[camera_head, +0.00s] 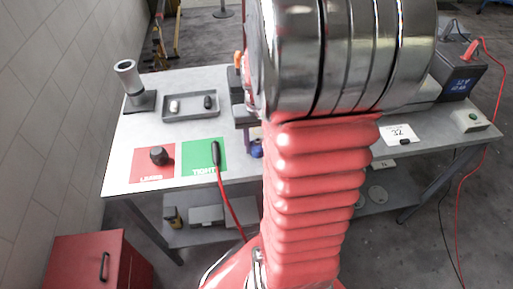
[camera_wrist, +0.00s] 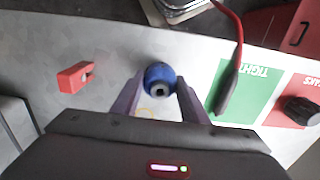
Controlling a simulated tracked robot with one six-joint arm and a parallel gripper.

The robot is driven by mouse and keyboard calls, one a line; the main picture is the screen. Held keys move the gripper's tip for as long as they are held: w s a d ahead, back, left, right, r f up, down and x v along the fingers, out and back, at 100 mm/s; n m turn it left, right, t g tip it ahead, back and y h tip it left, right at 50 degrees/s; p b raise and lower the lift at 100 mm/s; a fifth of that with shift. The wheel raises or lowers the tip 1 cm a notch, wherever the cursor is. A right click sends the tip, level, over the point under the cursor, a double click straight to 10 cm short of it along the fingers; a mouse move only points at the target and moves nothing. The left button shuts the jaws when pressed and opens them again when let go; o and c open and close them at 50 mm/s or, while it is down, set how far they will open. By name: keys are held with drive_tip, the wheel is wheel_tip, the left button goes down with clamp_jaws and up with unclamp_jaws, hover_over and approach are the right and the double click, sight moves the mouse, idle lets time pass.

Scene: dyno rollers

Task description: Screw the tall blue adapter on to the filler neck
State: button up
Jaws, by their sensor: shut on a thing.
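The blue adapter (camera_wrist: 159,73) shows in the wrist view as a round blue piece with a dark hole, between the two purple fingers. My gripper (camera_wrist: 160,83) is shut on it. In the head view part of the blue adapter (camera_head: 257,150) shows beside my purple fingers (camera_head: 247,138), over the table right of the green mat; my arm hides the rest. I cannot tell whether it touches the table. A leaning grey tube on a dark base, which looks like the filler neck (camera_head: 129,80), stands at the table's back left, well away from my gripper. Its mouth is open and bare.
A grey tray (camera_head: 191,115) holds a cream and a black fitting. A black knob (camera_head: 158,155) sits on the red mat. A black handle (camera_head: 215,154) with a red hose lies on the green mat (camera_head: 199,171).

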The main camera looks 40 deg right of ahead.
drive_tip(key=shift+r, duration=2.8)
